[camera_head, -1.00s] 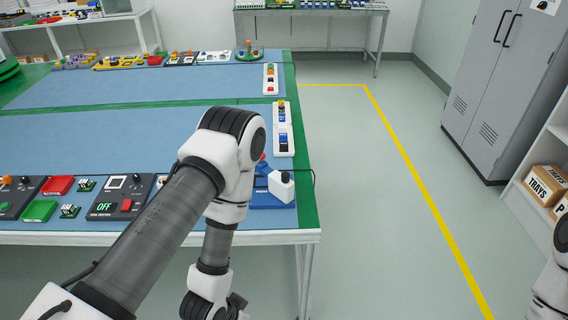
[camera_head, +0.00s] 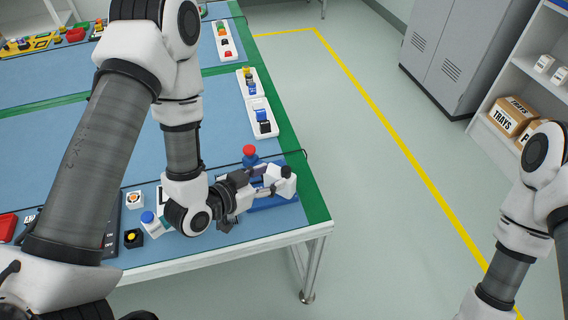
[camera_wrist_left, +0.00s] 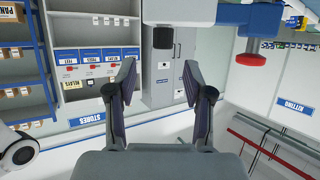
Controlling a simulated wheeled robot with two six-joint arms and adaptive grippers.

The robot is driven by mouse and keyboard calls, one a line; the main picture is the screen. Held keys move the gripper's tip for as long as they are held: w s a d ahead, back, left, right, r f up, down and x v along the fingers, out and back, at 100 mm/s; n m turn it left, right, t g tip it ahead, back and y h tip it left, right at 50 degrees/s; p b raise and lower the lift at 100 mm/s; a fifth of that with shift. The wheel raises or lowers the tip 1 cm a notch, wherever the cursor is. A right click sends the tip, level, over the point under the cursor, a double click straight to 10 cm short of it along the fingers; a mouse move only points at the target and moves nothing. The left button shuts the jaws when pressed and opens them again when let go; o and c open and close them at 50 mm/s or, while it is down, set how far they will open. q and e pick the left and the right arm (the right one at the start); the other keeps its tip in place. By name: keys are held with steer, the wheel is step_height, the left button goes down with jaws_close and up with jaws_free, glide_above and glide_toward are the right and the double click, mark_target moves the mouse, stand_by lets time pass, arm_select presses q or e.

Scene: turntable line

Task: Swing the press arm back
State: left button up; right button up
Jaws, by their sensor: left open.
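The press stands at the right front corner of the blue-topped table in the head view, with a blue base (camera_head: 275,200), a white block (camera_head: 283,180) with a black tip, and a red knob (camera_head: 249,151). My left gripper (camera_head: 250,192) is just left of the white block and partly covers the press. In the left wrist view my left gripper (camera_wrist_left: 159,78) is open, with nothing between its fingers. There the press's white part, black tip (camera_wrist_left: 163,41), blue arm (camera_wrist_left: 238,15) and red knob (camera_wrist_left: 250,60) show along the top edge. Contact is not visible. My right gripper is out of view.
White trays with coloured parts (camera_head: 262,118) line the table's right side, along the green border (camera_head: 313,192). Small boxes and buttons (camera_head: 134,238) lie left of my left gripper. A grey cabinet (camera_head: 450,50) and shelf stand right, beyond open floor.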

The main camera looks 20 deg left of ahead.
mark_target(284, 170)
arm_select(q)
steer(key=x, duration=0.4)
steer(key=p+x, duration=0.1)
steer(key=x, duration=0.1)
steer(key=shift+w+a+f, duration=0.25)
steer(key=shift+w+f, duration=0.05)
steer(key=shift+w+d+f, duration=0.1)
steer(key=shift+w+d, duration=0.05)
steer(key=shift+d, duration=0.1)
jaws_close()
